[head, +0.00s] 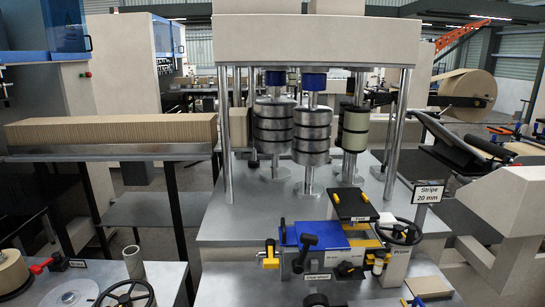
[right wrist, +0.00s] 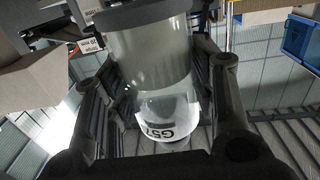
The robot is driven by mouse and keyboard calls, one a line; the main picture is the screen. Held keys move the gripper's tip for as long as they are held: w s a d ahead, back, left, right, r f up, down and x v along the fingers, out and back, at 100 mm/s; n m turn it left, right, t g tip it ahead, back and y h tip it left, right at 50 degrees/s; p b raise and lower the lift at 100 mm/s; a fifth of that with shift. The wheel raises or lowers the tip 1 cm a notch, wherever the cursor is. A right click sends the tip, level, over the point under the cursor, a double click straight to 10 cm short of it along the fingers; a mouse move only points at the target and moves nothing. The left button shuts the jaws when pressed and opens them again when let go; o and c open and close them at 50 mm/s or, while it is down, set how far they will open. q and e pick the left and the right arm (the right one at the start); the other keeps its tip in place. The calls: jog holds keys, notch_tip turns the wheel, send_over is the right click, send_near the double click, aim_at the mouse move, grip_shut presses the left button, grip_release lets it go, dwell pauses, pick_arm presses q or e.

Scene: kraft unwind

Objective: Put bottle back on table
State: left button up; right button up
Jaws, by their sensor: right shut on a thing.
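A bottle (right wrist: 160,98) with a grey upper part, a clear-and-white lower part and dark print that reads like "G57" shows in the right wrist view. My right gripper (right wrist: 156,62) is shut on it, with one dark finger along each side. The bottle's far end is partly hidden. No bottle and neither gripper shows in the head view. A grey metal table (head: 168,276) stands at the lower left of the head view. My left gripper is in neither view.
A machine bench (head: 218,228) with steel columns, stacked rollers (head: 312,130) and a blue-and-yellow fixture (head: 325,238) fills the middle. The lower-left table holds a brown roll (head: 10,272), a tube (head: 134,262) and a handwheel (head: 125,296). A long cardboard stack (head: 110,130) lies behind it.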

jog(key=shift+s, duration=0.4)
dwell(0.3)
jog(key=w+a+r+n+g+y, duration=0.2)
jog(key=w+a+n+g+y, duration=0.2)
jog(key=a+y, duration=0.4)
jog(key=w+a+r+n+g+y, duration=0.2)
jog(key=w+a+n+g+y, duration=0.2)
jog(key=a+n+y, duration=0.4)
jog(key=shift+a+r+n+g, duration=0.3)
jog(key=shift+a+r+g, duration=0.1)
jog(key=shift+g, duration=0.5)
